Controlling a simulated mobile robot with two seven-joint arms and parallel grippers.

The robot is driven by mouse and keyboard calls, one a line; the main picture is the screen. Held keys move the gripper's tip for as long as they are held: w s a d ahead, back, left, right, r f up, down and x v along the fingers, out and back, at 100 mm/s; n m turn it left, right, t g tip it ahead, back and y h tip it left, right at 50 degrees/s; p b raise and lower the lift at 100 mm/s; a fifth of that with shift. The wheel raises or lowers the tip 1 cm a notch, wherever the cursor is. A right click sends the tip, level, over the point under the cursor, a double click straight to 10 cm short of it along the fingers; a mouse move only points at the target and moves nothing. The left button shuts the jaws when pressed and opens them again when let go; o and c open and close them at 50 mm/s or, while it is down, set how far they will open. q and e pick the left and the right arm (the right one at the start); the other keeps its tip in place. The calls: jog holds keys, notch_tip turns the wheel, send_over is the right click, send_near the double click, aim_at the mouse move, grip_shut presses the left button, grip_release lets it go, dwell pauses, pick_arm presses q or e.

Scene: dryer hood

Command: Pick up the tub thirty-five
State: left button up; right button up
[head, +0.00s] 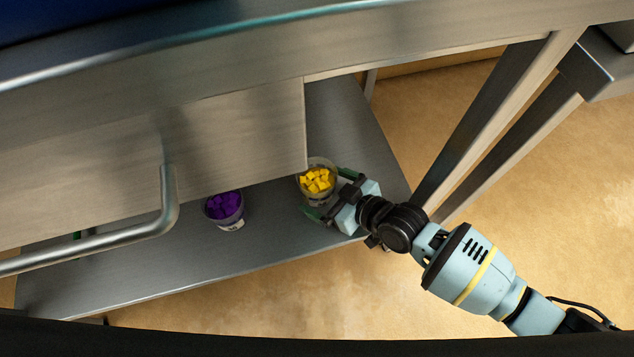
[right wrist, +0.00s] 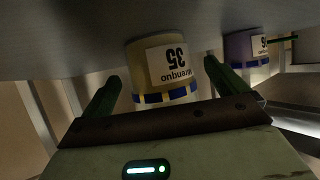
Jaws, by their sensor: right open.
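The tub thirty-five is a clear tub of yellow cubes (head: 318,181) standing on the lower shelf. My right gripper (head: 322,191) is open, with one green finger on either side of this tub. In the right wrist view the tub sits between the fingers (right wrist: 162,72); whether they touch it I cannot tell. My left gripper is not clearly seen.
A similar tub of purple cubes (head: 225,208) stands left on the metal shelf (head: 180,265). A drawer front (head: 240,135) and bar handle (head: 166,200) overhang the shelf. A table leg (head: 490,125) is at right. A small green piece (head: 77,236) shows far left, unclear.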

jog(key=shift+x, duration=0.8)
jog(key=shift+r, duration=0.1)
jog(key=c, duration=1.3)
jog(key=shift+o, duration=0.2)
notch_tip(320, 180, up, 10)
jog(key=p, duration=0.4)
jog(key=shift+p, duration=0.3)
